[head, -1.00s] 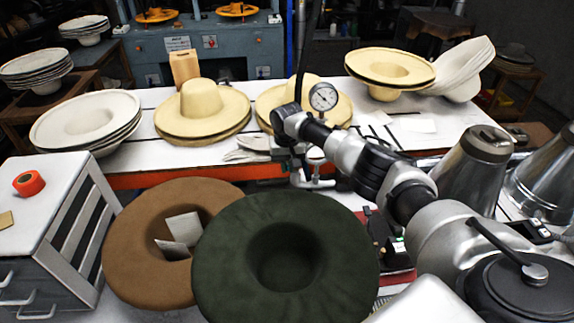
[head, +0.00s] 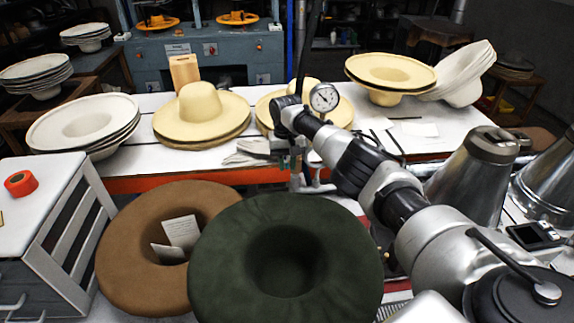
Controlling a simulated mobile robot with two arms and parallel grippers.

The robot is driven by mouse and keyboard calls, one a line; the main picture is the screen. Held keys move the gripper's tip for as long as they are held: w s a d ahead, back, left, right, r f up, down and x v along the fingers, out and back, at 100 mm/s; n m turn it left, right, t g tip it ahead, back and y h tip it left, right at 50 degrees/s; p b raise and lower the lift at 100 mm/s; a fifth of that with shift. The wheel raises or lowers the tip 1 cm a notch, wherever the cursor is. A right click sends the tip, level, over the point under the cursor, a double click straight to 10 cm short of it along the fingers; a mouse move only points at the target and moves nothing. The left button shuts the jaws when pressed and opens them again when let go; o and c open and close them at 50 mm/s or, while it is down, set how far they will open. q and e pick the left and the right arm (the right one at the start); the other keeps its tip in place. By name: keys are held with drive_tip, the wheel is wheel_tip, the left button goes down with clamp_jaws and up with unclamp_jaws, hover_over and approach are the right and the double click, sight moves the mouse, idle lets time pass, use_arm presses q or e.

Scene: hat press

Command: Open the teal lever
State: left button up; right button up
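I cannot clearly make out a teal lever; a small greenish patch shows near my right gripper, too small to name. My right gripper (head: 296,160) points down at the end of my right arm, which reaches in from the right to the table's front edge. It is small and partly lost among the metal parts there, so its fingers do not show as open or shut. A round dial gauge (head: 324,98) stands right beside my wrist. My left gripper is not in view.
A dark green hat (head: 225,265) and a brown hat (head: 125,255) are in front. Cream hats (head: 202,108) and white hats (head: 85,122) stand on the white table (head: 235,166). Metal cones (head: 470,180) stand at right, a drawer cabinet (head: 60,235) at left. A blue machine (head: 205,45) is behind.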

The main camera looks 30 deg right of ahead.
drive_tip(key=shift+o, duration=1.1)
drive_tip(key=shift+f, duration=0.1)
wheel_tip(320, 180, up, 11)
drive_tip(key=w+b, duration=0.1)
drive_tip(key=b, duration=0.1)
drive_tip(key=shift+d+f, duration=0.15)
drive_tip(key=shift+d, duration=0.1)
drive_tip(key=shift+o, duration=0.3)
